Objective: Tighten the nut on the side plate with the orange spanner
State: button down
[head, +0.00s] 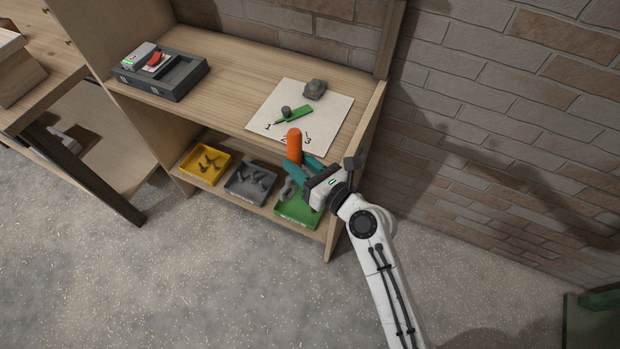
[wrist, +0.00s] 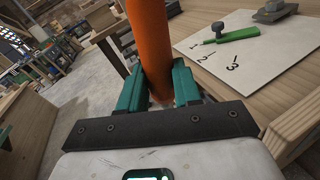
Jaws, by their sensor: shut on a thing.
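My gripper (head: 299,162) has its teal fingers shut on an orange handle, which I take to be the orange spanner (head: 294,143). The handle stands up out of the jaws, in front of the bench's right end. In the wrist view the orange spanner (wrist: 150,42) fills the space between both fingers and runs out of the top of the picture. Its working end cannot be made out. No side plate or nut can be picked out for sure in either view.
A white sheet (head: 338,112) marked 1, 2, 3 lies on the bench, bearing a green-handled tool (head: 294,115) and a grey block (head: 315,90). A dark case (head: 182,77) stands left. Yellow (head: 190,174), grey (head: 236,192) and green (head: 299,214) trays are below. Brick wall right.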

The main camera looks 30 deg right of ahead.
jog(key=w+a+r+n+g+y+b, duration=0.1)
jog(key=a+r+n+g+y, duration=0.1)
jog(key=a+r+n+g, duration=0.6)
jog(key=w+a+r+n+g+y+b, duration=0.1)
jog(key=r+n+g, duration=0.5)
jog(key=n+g, duration=0.55)
jog(key=s+d+f+n+t+h, duration=0.1)
jog(key=s+d+f+n+h, duration=0.1)
jog(key=d+n+h, duration=0.2)
jog(key=s+d+f+n+t+h+b, duration=0.1)
jog(key=s+d+n+h, duration=0.2)
jog(key=d+n, duration=0.6)
jog(key=shift+s+d+f+h, duration=0.2)
jog(key=shift+d+f+h, duration=0.2)
jog(key=shift+d, duration=0.6)
